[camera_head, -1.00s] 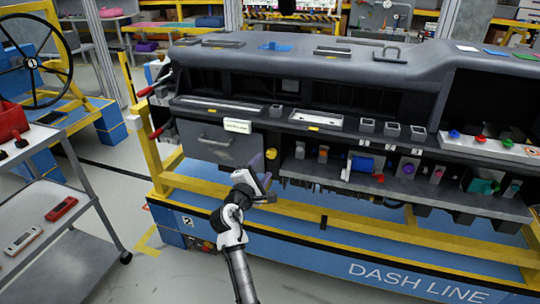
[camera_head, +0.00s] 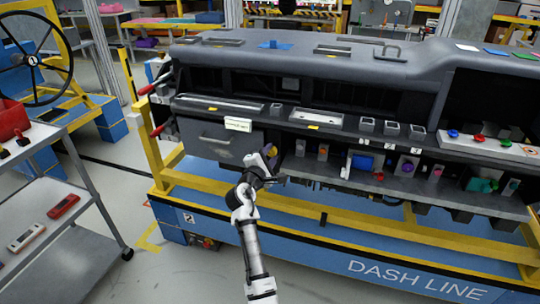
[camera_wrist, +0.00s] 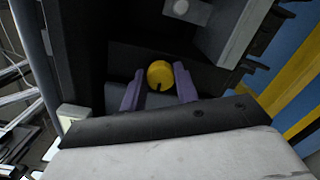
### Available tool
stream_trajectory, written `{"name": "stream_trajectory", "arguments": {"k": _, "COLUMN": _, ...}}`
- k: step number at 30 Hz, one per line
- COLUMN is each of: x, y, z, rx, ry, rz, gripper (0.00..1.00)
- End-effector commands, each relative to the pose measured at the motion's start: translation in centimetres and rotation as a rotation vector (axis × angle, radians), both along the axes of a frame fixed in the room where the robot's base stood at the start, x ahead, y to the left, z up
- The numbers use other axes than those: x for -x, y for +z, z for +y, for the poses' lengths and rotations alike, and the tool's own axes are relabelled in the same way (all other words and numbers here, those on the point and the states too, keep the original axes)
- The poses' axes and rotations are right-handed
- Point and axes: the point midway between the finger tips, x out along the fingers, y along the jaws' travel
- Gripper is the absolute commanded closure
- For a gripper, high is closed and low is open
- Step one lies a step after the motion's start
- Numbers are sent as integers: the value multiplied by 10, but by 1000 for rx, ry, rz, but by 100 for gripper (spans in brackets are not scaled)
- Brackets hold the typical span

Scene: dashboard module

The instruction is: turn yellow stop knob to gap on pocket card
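The yellow knob (camera_wrist: 159,75) shows in the wrist view, with a dark notch at its lower edge. It also shows small in the head view (camera_head: 271,149), partly hidden by my gripper. My gripper (camera_wrist: 159,80) is open, with one purple finger on each side of the knob and a visible space between each finger and it. I cannot tell how deep the knob sits between the fingertips. In the head view my gripper (camera_head: 274,160) is at the dashboard front, right of the grey drawer. A small white card (camera_head: 238,124) stands above the drawer; its print is too small to read.
The grey drawer front (camera_head: 205,142) with a handle is left of my gripper. A shelf with several small switches and a blue part (camera_head: 361,162) extends right. A yellow frame rail (camera_head: 300,208) runs below. A grey cart (camera_head: 95,205) stands at the left.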

Motion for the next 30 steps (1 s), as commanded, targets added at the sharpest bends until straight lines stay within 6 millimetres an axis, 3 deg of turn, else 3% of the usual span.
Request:
{"name": "stream_trajectory", "arguments": {"k": 1, "x": 0, "y": 0, "z": 0, "rx": 0, "ry": 0, "rz": 1, "gripper": 79}}
{"name": "stream_trajectory", "arguments": {"k": 4, "x": 0, "y": 0, "z": 0, "rx": 0, "ry": 0, "rz": 1, "gripper": 92}}
{"name": "stream_trajectory", "arguments": {"k": 17, "x": 0, "y": -2, "z": 1, "rx": -97, "ry": 0, "rz": -30, "gripper": 92}}
{"name": "stream_trajectory", "arguments": {"k": 30, "x": 1, "y": -4, "z": 0, "rx": -457, "ry": 1, "rz": -149, "gripper": 92}}
